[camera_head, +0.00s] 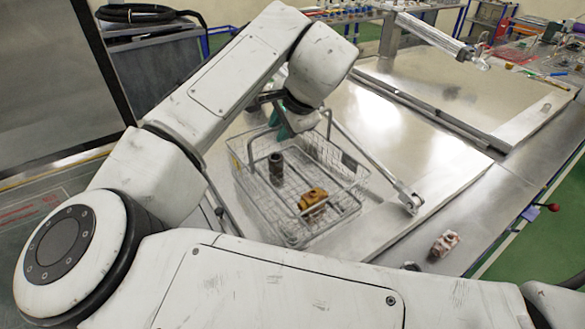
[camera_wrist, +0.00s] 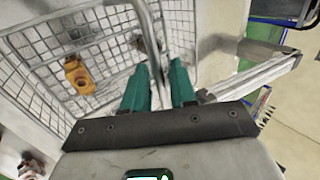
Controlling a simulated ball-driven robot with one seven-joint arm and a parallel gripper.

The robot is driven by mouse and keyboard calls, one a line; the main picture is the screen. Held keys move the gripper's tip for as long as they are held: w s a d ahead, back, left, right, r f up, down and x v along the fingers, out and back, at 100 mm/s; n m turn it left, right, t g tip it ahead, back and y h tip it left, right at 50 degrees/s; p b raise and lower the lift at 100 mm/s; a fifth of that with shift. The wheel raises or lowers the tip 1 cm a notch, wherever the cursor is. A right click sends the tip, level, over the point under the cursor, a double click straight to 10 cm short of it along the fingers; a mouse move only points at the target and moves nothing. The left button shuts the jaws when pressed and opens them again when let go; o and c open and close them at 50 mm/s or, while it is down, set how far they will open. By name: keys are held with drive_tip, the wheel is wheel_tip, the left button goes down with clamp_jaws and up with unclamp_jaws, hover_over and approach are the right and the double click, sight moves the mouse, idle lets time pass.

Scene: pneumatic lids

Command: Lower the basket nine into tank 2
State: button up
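The wire basket (camera_head: 345,172) is upright in the middle of the head view, with a dark cylinder (camera_head: 276,168) and an orange-brown part (camera_head: 313,200) in it. Its mesh (camera_wrist: 30,60) fills the upper left of the wrist view. My gripper (camera_head: 287,122) is at the top bar of the basket's handle. In the wrist view, the handle bar (camera_wrist: 150,40) runs between the teal fingers (camera_wrist: 160,75), which look closed on it. I cannot tell whether the basket hangs or rests. No number is readable on the basket or the tanks, so tank 2 cannot be singled out.
Broad metal lids or tops (camera_head: 400,130) lie behind and right of the basket. A slim rod (camera_head: 372,160) slants down beside it to a bracket. A small rusty-white part (camera_head: 444,243) lies on the right front ledge. A red-knobbed lever (camera_head: 552,207) sticks out at right.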

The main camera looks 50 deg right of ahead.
clamp_jaws()
drive_tip(key=shift+r+p, duration=1.4)
drive_tip(key=shift+r, duration=0.25)
